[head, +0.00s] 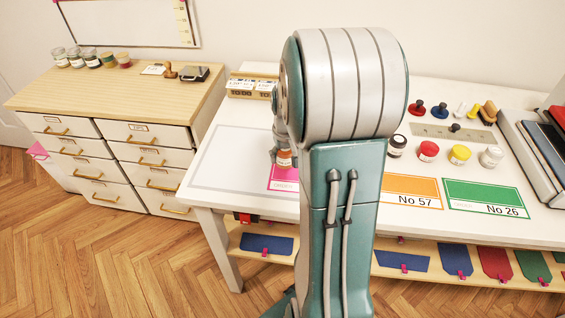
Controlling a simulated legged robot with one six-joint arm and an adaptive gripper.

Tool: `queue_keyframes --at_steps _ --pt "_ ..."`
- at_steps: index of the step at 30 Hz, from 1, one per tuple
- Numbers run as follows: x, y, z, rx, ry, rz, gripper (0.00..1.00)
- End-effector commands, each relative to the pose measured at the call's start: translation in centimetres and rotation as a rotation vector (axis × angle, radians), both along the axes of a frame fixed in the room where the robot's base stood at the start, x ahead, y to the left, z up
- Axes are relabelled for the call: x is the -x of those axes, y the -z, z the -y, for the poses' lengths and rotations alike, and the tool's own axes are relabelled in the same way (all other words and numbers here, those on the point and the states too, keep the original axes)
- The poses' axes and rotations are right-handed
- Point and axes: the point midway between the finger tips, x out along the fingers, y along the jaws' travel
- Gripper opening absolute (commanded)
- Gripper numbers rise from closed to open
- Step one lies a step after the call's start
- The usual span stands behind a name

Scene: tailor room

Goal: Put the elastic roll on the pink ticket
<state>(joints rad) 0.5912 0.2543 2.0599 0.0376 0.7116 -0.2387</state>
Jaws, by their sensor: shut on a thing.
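The pink ticket (281,184) lies flat on the white table, mostly hidden behind my arm on its right side. My gripper (282,151) points down over the ticket, partly hidden by my arm. It is shut on a small orange-brown roll (285,160) with a pale band, taken here as the elastic roll. The roll is upright at the ticket's far part. I cannot tell whether its base touches the ticket.
Black (397,146), red (428,151), yellow (460,154) and white (491,158) rolls stand right of my arm. Orange (412,192) and green (487,197) tickets lie before them. A box (250,86) stands at the back left. The table's left part is clear.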

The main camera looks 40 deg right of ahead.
Motion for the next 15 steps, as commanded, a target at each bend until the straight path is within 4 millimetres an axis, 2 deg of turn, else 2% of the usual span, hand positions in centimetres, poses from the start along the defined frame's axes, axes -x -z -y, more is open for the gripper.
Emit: queue_keyframes --at_steps 4,9,15 --pt "-0.7 1.1 -0.1 0.0 -0.002 -0.002 0.29" --pt "-0.6 3.5 -0.2 0.002 -0.001 -0.002 0.29" --pt "-0.6 3.7 -0.1 0.003 -0.001 0.001 0.29"
